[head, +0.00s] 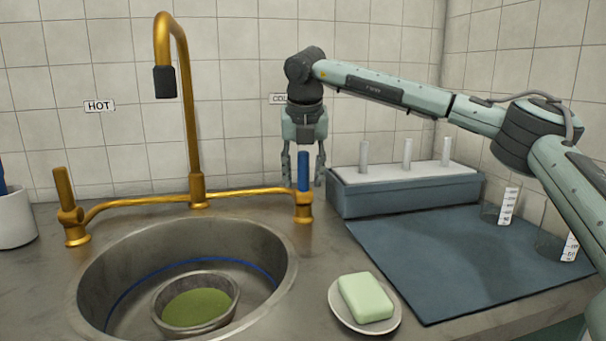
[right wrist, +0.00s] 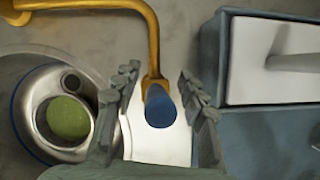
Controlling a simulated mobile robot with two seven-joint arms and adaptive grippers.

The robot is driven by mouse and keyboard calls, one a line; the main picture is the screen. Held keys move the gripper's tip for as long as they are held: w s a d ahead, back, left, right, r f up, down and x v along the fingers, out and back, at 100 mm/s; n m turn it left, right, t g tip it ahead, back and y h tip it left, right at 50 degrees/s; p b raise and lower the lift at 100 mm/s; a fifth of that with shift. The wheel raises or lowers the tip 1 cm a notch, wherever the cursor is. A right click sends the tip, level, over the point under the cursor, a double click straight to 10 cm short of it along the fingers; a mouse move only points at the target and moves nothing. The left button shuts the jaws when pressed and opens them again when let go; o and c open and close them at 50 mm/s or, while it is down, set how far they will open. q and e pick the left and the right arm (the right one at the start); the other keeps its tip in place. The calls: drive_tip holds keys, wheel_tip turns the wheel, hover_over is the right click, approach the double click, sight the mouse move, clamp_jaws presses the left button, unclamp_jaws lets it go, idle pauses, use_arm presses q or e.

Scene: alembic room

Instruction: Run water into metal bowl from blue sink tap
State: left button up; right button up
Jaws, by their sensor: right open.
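The blue tap handle (head: 303,172) stands upright on the right end of the brass tap (head: 195,150). My right gripper (head: 303,181) points down, open, with its fingers on either side of the handle. In the right wrist view the blue handle (right wrist: 160,106) shows between the open fingers (right wrist: 160,84), with gaps on both sides. The metal bowl (head: 232,301) sits in the round sink (head: 90,292), with a green surface inside it. The black-tipped spout (head: 165,82) hangs above the sink, and no water shows falling. My left gripper is not in view.
A brass handle (head: 65,190) stands at the tap's left end. A soap dish (head: 345,321) with green soap (head: 366,297) lies right of the sink. A blue-grey rack (head: 410,198), a dark mat (head: 440,265) and glass beakers (head: 550,246) occupy the right counter.

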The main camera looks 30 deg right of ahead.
drive_tip(key=shift+c, duration=0.6)
clamp_jaws()
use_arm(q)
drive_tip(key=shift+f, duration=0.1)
use_arm(e)
drive_tip(key=shift+w, duration=0.1)
